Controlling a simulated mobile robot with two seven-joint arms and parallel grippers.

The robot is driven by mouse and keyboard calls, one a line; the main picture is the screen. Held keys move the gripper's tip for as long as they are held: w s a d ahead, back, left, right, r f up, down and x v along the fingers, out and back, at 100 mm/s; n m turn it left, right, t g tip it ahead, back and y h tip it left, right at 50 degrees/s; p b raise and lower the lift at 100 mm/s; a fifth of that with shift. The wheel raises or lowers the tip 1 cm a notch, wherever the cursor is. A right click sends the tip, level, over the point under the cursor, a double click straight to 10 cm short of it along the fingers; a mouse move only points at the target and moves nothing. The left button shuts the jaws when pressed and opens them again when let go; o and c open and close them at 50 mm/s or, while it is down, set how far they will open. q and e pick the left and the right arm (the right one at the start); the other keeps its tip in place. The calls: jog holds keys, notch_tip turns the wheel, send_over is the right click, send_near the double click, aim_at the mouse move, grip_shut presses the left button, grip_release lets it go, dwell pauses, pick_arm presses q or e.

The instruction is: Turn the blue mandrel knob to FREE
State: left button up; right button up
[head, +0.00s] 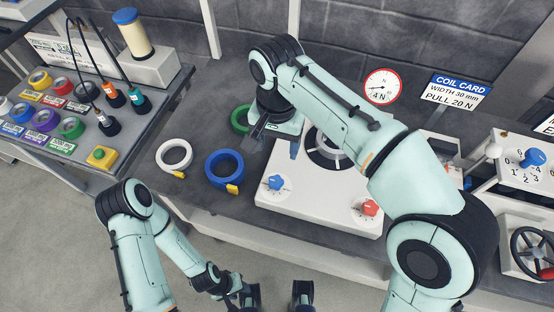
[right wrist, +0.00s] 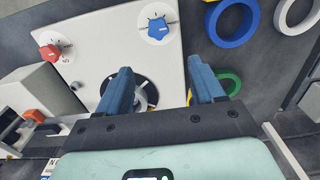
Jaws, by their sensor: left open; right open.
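The blue mandrel knob (head: 276,183) sits on the left front part of a white panel (head: 310,208), inside a marked dial. It also shows in the right wrist view (right wrist: 157,29), beyond my fingertips. Its dial lettering is too small to read, so I cannot tell its setting. My right gripper (head: 276,140) is open and empty above the panel's back left side, behind the knob and apart from it. In the right wrist view its two blue fingers (right wrist: 160,66) are spread wide. My left gripper (head: 277,296) is open and empty at the bottom edge, in front of the bench.
A red knob (head: 370,207) is on the panel's right front. A dark round hub (head: 326,150) lies behind, partly hidden by my right arm. Blue (head: 224,170), white (head: 174,156) and green (head: 241,119) rings lie left of the panel. A gauge (head: 382,86) stands behind.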

aim_at(277, 177)
jog(key=f+b, duration=0.2)
jog(key=f, duration=0.9)
jog(key=shift+s+f, duration=0.1)
jog(key=shift+s, duration=0.1)
jog(key=shift+f+b, duration=0.35)
jog(key=shift+f, duration=0.4)
jog(key=shift+c, duration=0.3)
jog(key=c, duration=1)
